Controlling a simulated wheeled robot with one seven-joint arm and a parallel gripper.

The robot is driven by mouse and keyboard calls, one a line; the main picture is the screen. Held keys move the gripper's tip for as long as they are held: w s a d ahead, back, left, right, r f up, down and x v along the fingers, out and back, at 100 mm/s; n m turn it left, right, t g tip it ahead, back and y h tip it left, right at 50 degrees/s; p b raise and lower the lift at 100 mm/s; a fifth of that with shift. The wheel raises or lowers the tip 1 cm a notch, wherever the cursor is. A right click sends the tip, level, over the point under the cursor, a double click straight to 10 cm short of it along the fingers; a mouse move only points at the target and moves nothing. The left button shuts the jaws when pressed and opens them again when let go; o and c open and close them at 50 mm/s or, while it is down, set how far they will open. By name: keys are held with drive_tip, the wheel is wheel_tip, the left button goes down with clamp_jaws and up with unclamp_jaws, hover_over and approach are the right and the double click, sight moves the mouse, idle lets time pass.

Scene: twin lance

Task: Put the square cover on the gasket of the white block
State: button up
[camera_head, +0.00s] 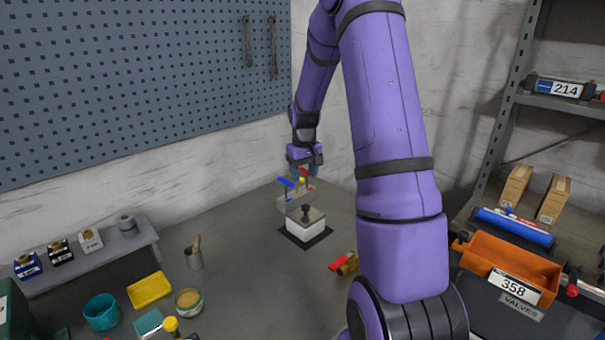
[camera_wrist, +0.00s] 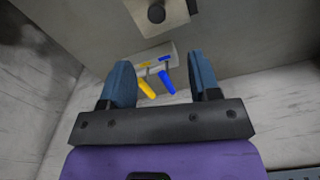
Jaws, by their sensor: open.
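The white block (camera_head: 306,231) stands on a dark mat (camera_head: 322,239) on the grey bench. A square plate with a black knob (camera_head: 306,210), apparently the cover, lies on top of it. The plate (camera_wrist: 175,14) and its round dark knob (camera_wrist: 156,13) also show at the top of the wrist view. I cannot see the gasket or tell whether the plate is seated flat. My gripper (camera_wrist: 162,58) is open, its blue fingers apart with nothing held between them. In the head view my gripper (camera_head: 306,168) is above and behind the block.
A grey fitting with blue, red and yellow handles (camera_head: 296,188) stands just behind the block and shows between my fingers (camera_wrist: 155,72). A red-handled brass valve (camera_head: 346,263) lies right of the mat.

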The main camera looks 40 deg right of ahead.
drive_tip(key=s+a+r+n+t, duration=0.1)
drive_tip(key=s+a+r, duration=0.3)
drive_tip(key=a+r, duration=0.45)
drive_tip(key=s+a+r+t, duration=0.1)
drive_tip(key=s+a+r, duration=0.3)
drive_tip(key=a+r, duration=0.4)
drive_tip(key=s+a+r+t, duration=0.1)
drive_tip(key=s+a+r, duration=0.2)
drive_tip(key=s, duration=0.6)
drive_tip(key=s+a+r+n+t, duration=0.1)
drive_tip(key=s+a+r, duration=0.3)
drive_tip(key=s+a, duration=0.4)
drive_tip(key=shift+s+n+t, duration=0.3)
drive_tip(key=shift+s+t, duration=0.3)
drive_tip(key=shift+s, duration=0.3)
